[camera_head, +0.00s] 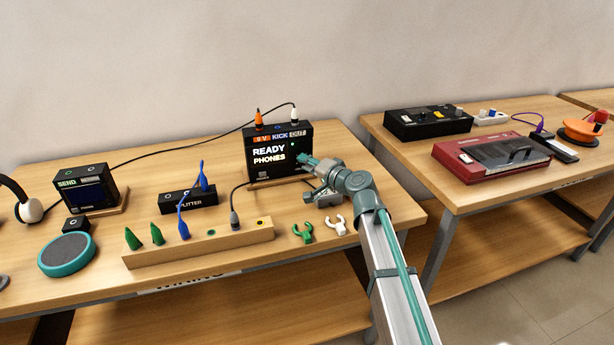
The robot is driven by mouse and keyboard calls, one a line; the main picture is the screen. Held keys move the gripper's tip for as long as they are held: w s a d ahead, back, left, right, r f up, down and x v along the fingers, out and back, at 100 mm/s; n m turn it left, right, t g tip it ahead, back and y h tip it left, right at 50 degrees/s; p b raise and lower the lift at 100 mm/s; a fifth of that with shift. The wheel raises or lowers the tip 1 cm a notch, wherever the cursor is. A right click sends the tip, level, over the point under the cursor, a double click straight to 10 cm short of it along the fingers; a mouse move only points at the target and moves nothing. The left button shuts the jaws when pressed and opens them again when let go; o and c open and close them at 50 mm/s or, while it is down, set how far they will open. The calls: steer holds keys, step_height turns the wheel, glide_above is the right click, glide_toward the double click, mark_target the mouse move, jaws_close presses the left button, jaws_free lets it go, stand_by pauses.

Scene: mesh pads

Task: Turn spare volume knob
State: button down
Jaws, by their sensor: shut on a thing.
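A black box (262,139) with a lit front reading "READY" and "PHONES" stands upright at the back of the left table. Its top edge carries labels "9 V", "KICK" and "OUT". My gripper (303,161) reaches in from the right and is at the right part of this box's front face. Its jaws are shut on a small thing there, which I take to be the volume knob. The fingers hide the knob, so its turn angle does not show.
A wooden rack (195,245) with green and blue plugs lies in front. A black splitter (178,199), a small "SEND" screen unit (86,189) and a teal round pad (66,255) stand left. Green (302,232) and white (336,224) clips lie near my arm. A red device (490,158) is on the right table.

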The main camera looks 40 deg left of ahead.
steer(key=m+b, duration=0.1)
steer(key=m+y+b, duration=0.1)
steer(key=b, duration=0.1)
steer(key=shift+f, duration=0.35)
steer(key=shift+r+m+y+b, duration=0.15)
steer(key=shift+m+y+b, duration=0.15)
steer(key=shift+m+b, duration=0.4)
steer(key=c, duration=0.9)
jaws_free()
steer(key=shift+c, duration=0.2)
